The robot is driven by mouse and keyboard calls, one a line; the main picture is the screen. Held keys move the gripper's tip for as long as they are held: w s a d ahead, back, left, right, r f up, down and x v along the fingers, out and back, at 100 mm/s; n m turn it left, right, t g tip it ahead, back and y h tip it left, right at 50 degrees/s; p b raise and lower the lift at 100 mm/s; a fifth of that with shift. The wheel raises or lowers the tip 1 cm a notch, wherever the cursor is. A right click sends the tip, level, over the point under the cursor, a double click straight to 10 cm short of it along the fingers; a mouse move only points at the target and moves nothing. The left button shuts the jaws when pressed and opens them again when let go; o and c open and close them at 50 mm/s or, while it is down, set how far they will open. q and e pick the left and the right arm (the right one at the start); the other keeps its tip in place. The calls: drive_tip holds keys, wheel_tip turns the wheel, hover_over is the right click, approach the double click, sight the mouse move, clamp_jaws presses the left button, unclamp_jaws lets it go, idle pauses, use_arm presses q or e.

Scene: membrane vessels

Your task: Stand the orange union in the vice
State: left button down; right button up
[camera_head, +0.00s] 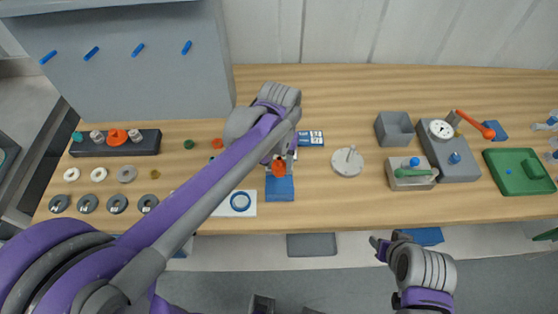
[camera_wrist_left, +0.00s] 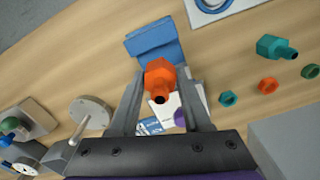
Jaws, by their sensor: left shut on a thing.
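The orange union (camera_head: 279,168) is held by my left gripper (camera_head: 285,160). In the left wrist view the union (camera_wrist_left: 159,77) sits between the two grey fingers (camera_wrist_left: 160,92), its dark open end facing the camera. A blue block that looks like the vice (camera_head: 280,189) stands on the bench just in front of the union in the head view. In the wrist view the blue vice (camera_wrist_left: 156,40) shows right beyond the union, partly covered by it. I cannot tell whether they touch. My right gripper (camera_head: 379,247) is low by the bench's front edge; its jaw opening is unclear.
A white plate with a blue ring (camera_head: 241,203) lies left of the vice. A round grey base with a peg (camera_head: 347,162) stands to its right. A teal union (camera_wrist_left: 277,48) and several nuts lie nearby. A grey box with a green part (camera_head: 411,173) stands further right.

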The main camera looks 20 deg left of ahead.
sight(279, 159)
use_arm(q)
drive_tip(key=shift+f+b, duration=1.55)
drive_tip(key=shift+f, duration=1.25)
use_arm(e)
drive_tip(key=shift+s+f, duration=0.25)
drive_tip(key=shift+f, duration=0.45)
drive_tip(key=shift+s+f, duration=0.2)
drive_tip(key=shift+f, duration=0.55)
drive_tip(key=shift+s+f, duration=0.25)
drive_tip(key=shift+f, duration=0.45)
use_arm(q)
drive_tip(key=shift+c, duration=1.4)
unclamp_jaws()
drive_tip(key=shift+r, duration=0.15)
wheel_tip(279, 159, up, 11)
drive_tip(key=shift+f+p, duration=0.2)
drive_tip(key=shift+p, duration=0.25)
use_arm(e)
drive_tip(key=shift+w+r, duration=0.15)
drive_tip(key=shift+r, duration=0.4)
use_arm(q)
drive_tip(key=shift+s, duration=0.1)
